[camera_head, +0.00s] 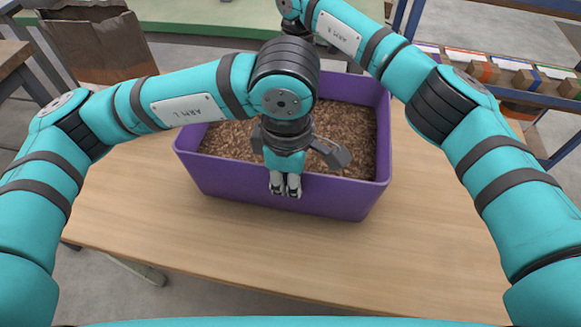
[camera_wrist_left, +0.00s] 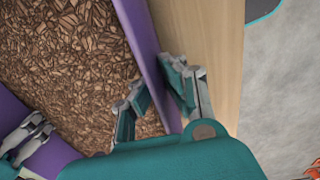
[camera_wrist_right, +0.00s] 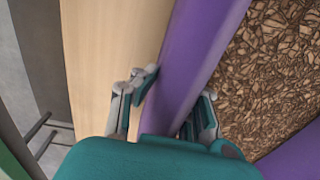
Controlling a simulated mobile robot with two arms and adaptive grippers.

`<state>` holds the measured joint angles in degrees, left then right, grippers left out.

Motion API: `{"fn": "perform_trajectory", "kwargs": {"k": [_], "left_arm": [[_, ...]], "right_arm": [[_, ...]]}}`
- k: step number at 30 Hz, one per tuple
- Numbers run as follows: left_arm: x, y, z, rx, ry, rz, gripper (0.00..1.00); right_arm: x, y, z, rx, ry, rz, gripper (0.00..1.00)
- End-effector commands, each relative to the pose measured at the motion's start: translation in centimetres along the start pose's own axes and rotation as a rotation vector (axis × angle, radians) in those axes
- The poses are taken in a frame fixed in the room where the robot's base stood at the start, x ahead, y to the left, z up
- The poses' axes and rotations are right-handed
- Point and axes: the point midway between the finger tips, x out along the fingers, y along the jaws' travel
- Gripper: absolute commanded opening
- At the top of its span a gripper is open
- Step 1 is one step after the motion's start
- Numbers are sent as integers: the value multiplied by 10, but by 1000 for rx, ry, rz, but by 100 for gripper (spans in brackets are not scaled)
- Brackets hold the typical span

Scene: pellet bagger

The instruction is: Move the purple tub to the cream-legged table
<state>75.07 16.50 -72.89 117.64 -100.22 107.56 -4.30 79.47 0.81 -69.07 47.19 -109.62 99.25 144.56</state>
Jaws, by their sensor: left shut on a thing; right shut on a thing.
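The purple tub (camera_head: 330,194), filled with brown chips (camera_head: 345,125), sits on or just over a wooden table (camera_head: 430,240) in the head view; I cannot tell if its base touches. My left gripper (camera_head: 285,186) is shut on the tub's near rim, and its fingers straddle the purple wall (camera_wrist_left: 150,60) in the left wrist view. My right gripper is mostly hidden behind my left arm in the head view. In the right wrist view the right gripper (camera_wrist_right: 174,100) is shut on the purple rim (camera_wrist_right: 200,45), one finger on each side.
A brown paper bag (camera_head: 98,45) stands at the upper left, beside another table (camera_head: 12,58). A green surface (camera_head: 190,12) lies behind. A blue shelf rack (camera_head: 548,88) with several small boxes is at the right. Bare tabletop surrounds the tub.

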Motion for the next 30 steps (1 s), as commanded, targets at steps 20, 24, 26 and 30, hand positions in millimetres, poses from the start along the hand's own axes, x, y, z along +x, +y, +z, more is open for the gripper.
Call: {"fn": "perform_trajectory", "kwargs": {"k": [20, 24, 26, 30], "left_arm": [[10, -1, 0, 1, -1, 0, 29], [-5, 0, 0, 1, -1, 3, 29], [-16, 0, 0, 1, -1, 5, 29], [-46, 0, 1, 3, -1, 4, 29]], "right_arm": [[12, 1, 0, 1, 0, 1, 29], [12, 1, 0, 0, 0, 1, 29], [12, 1, 0, 0, 0, 1, 29], [12, 1, 0, 0, 0, 0, 29]]}}
